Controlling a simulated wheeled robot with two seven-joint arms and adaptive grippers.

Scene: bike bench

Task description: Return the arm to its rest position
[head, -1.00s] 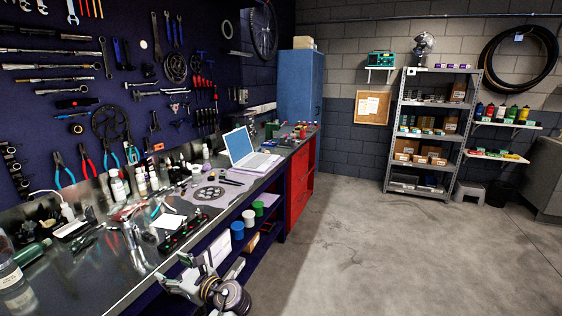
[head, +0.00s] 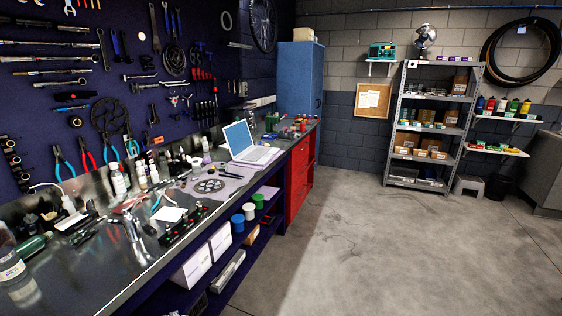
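Neither of my grippers shows in the head view now, and no arm of mine can be made out. The workbench (head: 100,282) runs along the left wall, with its metal top and lower shelf in view. The space in front of the bench's near end is clear of my arms. Whether either gripper is open or shut is hidden.
The bench top holds a laptop (head: 246,145), a chainring (head: 209,186), bottles and several tools. White boxes (head: 191,265) and cups stand on the lower shelf. A red cabinet (head: 299,180) adjoins the bench. A grey shelf rack (head: 398,125) stands far back. The concrete floor (head: 380,255) is open.

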